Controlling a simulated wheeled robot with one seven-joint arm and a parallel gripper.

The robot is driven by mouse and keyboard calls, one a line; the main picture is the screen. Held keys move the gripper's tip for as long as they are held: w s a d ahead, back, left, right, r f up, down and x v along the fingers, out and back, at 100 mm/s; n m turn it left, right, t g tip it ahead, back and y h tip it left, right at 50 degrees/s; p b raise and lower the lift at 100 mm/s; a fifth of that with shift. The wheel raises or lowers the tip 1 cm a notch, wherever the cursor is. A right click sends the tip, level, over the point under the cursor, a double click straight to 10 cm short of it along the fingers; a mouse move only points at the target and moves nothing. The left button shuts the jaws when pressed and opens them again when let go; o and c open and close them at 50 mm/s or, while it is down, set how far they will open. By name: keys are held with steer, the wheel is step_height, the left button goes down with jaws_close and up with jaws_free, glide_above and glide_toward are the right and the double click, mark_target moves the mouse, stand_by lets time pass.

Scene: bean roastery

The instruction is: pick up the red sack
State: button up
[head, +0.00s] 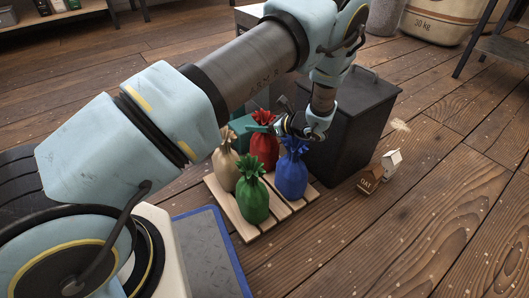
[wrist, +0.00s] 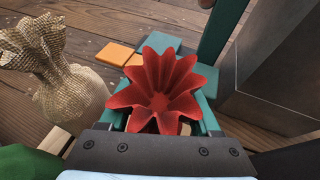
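The red sack (head: 265,148) stands on a wooden slatted pallet (head: 246,228), behind the green sack (head: 253,201) and between the tan and blue sacks. My gripper (head: 263,129) is at its gathered top. In the wrist view, the red frilled top (wrist: 158,98) fills the space between my two teal fingers (wrist: 163,120), one on each side. The fingers look wide apart. The frill hides the sack's neck and any contact with it.
The tan sack (head: 225,166) is close on the left and the blue sack (head: 291,174) close on the right. A dark bin (head: 355,125) stands right of the pallet. Open floor (head: 440,220) lies to the right.

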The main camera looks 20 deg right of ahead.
jaws_close()
stand_by(1.0)
